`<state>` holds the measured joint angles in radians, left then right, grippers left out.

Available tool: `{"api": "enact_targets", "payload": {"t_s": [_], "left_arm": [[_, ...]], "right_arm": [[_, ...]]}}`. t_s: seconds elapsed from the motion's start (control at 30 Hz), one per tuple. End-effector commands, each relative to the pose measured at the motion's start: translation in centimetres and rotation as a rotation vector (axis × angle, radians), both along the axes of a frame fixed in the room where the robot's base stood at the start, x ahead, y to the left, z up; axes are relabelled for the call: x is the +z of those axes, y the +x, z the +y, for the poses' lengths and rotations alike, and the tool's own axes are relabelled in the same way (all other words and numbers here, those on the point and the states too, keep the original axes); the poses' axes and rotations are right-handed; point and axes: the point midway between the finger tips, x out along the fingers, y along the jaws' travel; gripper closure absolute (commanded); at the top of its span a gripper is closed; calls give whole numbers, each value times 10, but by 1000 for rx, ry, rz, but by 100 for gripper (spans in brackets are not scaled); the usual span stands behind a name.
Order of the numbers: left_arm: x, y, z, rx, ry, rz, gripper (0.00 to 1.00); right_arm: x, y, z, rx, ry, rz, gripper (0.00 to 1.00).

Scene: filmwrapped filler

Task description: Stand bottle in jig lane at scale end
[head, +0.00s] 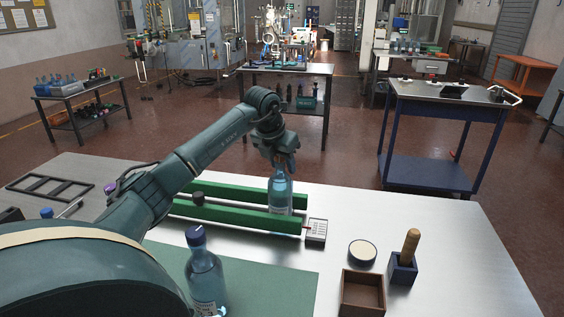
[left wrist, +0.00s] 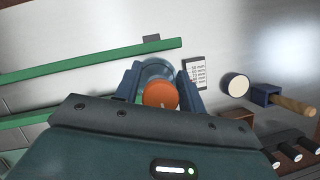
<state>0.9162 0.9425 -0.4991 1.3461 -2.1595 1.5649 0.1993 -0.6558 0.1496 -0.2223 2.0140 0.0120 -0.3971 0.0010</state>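A clear blue bottle (head: 280,196) is upright near the right end of the jig lane, between the far green rail (head: 240,194) and the near green rail (head: 235,216). The near rail hides its base, so I cannot tell whether it touches the table. My left gripper (head: 281,166) is above it, fingers pointing down around its top. In the left wrist view its orange cap (left wrist: 160,95) sits between the fingers (left wrist: 160,86), which look closed against both sides. The white scale card (head: 316,231) lies at the lane's right end. My right gripper is out of view.
A second bottle with a blue cap (head: 205,270) stands on the green mat (head: 270,286) in front. To the right are a round white-topped tub (head: 362,252), a brown box (head: 362,296) and a blue holder (head: 402,270) with a wooden handle.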

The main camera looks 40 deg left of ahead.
Motion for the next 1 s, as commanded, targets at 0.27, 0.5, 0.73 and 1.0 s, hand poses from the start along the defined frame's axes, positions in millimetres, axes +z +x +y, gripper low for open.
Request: {"api": "enact_targets", "payload": {"t_s": [0.27, 0.5, 0.73, 1.0], "left_arm": [[0, 0, 0, 0, 0, 1, 49], [11, -3, 0, 0, 1, -1, 49], [54, -20, -2, 1, 2, -5, 49], [101, -39, -4, 0, 0, -3, 49]], "right_arm": [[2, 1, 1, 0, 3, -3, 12], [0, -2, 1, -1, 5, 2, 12], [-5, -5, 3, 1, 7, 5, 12], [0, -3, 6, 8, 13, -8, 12]]}}
